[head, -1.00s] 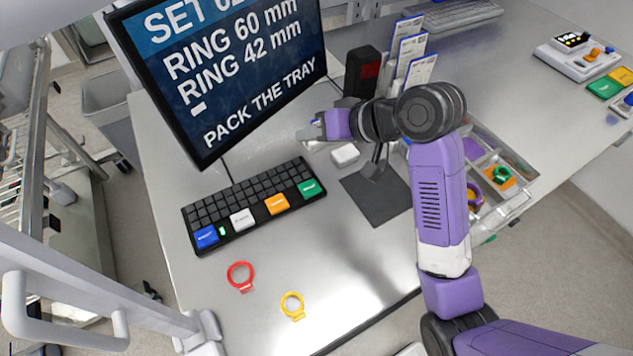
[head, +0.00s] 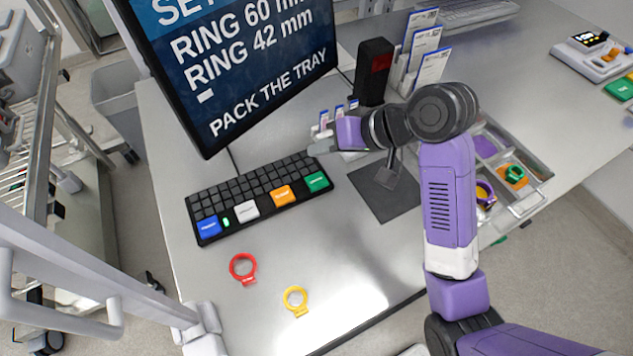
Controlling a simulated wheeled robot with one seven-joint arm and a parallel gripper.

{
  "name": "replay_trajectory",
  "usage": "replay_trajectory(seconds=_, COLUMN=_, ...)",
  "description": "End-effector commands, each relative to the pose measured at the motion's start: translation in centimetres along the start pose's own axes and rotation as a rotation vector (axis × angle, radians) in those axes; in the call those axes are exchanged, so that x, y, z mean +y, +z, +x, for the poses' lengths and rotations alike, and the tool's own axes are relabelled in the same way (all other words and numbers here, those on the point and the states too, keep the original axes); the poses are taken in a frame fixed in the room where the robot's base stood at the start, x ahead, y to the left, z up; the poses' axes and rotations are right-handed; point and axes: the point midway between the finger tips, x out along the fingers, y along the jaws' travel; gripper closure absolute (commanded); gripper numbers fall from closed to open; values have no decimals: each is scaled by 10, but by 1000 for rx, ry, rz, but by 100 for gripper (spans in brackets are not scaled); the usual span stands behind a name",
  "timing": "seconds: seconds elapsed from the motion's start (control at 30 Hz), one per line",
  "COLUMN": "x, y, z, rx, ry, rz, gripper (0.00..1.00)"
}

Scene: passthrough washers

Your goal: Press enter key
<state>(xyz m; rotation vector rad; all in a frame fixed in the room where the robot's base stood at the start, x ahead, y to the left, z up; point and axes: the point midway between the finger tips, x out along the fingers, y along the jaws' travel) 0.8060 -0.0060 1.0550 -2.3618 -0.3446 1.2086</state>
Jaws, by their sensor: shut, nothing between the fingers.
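A black keyboard (head: 240,193) lies on the metal table in front of the monitor. Its front row has large coloured keys: a blue key (head: 209,227), a white key (head: 246,210), an orange key (head: 281,195) and a green key (head: 317,181). Their labels are too small to read, so I cannot tell which is enter. My gripper (head: 314,149) is shut and empty. In the picture it is just above the keyboard's right end, near the green key; its height and any contact cannot be told.
The monitor (head: 240,75) stands behind the keyboard. A red ring (head: 243,268) and a yellow ring (head: 295,301) lie in front of it. A compartment tray (head: 527,207) with rings is at right, beside a dark mat (head: 385,198).

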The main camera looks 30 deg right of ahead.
Motion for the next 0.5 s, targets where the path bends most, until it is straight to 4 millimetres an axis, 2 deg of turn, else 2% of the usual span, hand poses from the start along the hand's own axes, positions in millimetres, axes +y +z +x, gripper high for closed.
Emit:
replay_trajectory(seconds=0.03, x=6, y=6, z=8, rx=1, ry=0, rz=0, gripper=100)
replay_trajectory(seconds=0.5, x=30, y=31, z=42, rx=-1, ry=-1, rz=1, gripper=100)
